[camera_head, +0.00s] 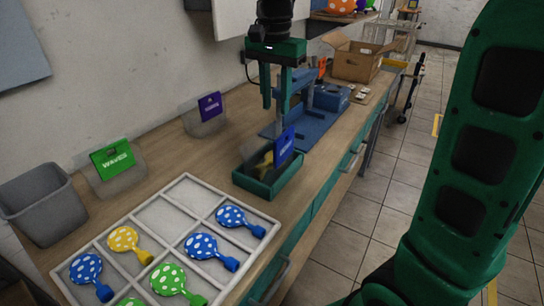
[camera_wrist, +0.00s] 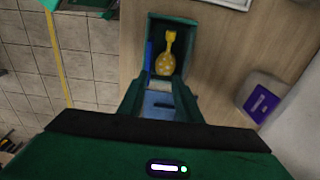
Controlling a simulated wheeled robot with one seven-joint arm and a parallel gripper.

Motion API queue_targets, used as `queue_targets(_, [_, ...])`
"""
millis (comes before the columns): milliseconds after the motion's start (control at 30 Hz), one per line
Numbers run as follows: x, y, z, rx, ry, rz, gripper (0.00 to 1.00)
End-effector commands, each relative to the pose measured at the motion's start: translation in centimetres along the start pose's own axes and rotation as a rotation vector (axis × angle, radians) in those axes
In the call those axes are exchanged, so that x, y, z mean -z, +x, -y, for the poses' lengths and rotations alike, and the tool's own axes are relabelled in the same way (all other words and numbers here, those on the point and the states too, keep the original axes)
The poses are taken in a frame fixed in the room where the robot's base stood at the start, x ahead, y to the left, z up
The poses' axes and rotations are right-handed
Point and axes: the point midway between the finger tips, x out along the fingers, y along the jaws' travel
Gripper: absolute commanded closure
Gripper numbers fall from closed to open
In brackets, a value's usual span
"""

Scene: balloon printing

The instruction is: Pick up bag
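I cannot make out a thing that is clearly a bag. A dark green tray (camera_head: 243,183) stands on the workbench and holds a yellow balloon (camera_head: 263,163), with a blue-purple card (camera_head: 284,147) at its edge. The wrist view shows the yellow dotted balloon (camera_wrist: 165,58) lying inside the tray (camera_wrist: 187,30). My gripper (camera_head: 275,112) points down beyond the tray, near a blue stand. In the wrist view my gripper (camera_wrist: 160,95) has its fingers apart, with nothing visibly held between them. The tray is ahead of the fingertips.
A white divided tray (camera_head: 165,218) with several dotted balloons lies at the front. A grey bin (camera_head: 45,205), green card (camera_head: 112,160) and purple card (camera_head: 210,105) stand along the wall side. A blue device (camera_head: 331,97) and open cardboard box (camera_head: 356,62) are farther back.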

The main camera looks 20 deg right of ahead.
Motion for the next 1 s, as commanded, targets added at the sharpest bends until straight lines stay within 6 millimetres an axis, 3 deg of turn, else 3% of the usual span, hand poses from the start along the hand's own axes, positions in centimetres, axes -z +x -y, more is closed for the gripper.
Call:
queue_targets(100, [1.2,-0.5,-1.2,-0.004,-0.002,0.040,0.69])
queue_targets(267, [1.5,-0.3,-1.9,-0.009,-0.010,0.062,0.69])
queue_targets(500, [1.2,3.1,-1.9,-0.010,-0.013,0.063,0.69])
queue_targets(833, [0.8,5.6,-2.0,-0.008,-0.013,0.062,0.69])
queue_targets(1000, [0.2,8.0,-2.5,-0.010,-0.013,0.062,0.69])
